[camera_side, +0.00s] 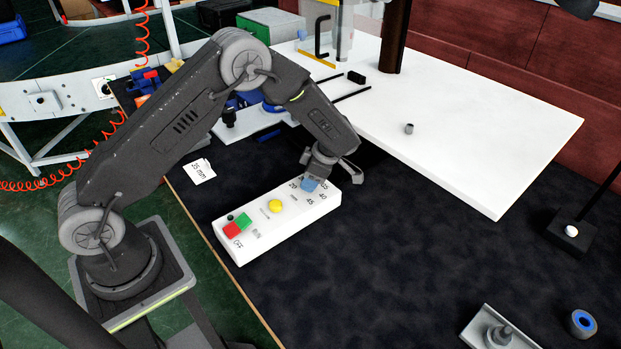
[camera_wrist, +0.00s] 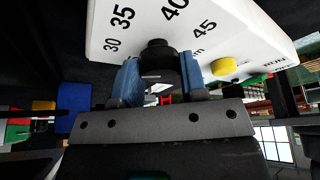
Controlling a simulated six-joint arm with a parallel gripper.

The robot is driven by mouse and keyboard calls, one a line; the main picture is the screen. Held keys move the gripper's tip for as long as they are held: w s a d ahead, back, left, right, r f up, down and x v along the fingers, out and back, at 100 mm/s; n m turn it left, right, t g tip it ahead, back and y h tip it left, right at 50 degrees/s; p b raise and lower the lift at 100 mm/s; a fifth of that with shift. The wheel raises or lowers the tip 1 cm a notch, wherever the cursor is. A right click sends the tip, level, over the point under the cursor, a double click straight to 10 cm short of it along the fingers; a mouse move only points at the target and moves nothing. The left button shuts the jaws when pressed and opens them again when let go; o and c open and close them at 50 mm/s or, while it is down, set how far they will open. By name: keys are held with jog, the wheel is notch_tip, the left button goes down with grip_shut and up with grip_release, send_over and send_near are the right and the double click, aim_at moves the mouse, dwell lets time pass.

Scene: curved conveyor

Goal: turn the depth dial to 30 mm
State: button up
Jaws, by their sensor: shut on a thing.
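The depth dial is a black round knob (camera_wrist: 157,50) on the white control box (camera_wrist: 270,35). Printed numbers 30, 35, 40 and 45 arc around it in the wrist view. My gripper (camera_wrist: 159,78) has its blue fingers on both sides of the knob and is shut on it. In the side view my gripper (camera_side: 311,184) is at the far right end of the white control box (camera_side: 268,230), pointing down, and its fingers and wrist hide most of the dial. A pale line shows on the knob's face, but I cannot tell which number it points to.
The box also has a yellow button (camera_side: 275,206) and a red and green switch (camera_side: 237,226). A white card (camera_side: 199,171) marked in mm lies to the left. A white table (camera_side: 470,120) is behind.

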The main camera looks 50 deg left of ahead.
jog(key=o, duration=0.9)
jog(key=shift+v, duration=3.8)
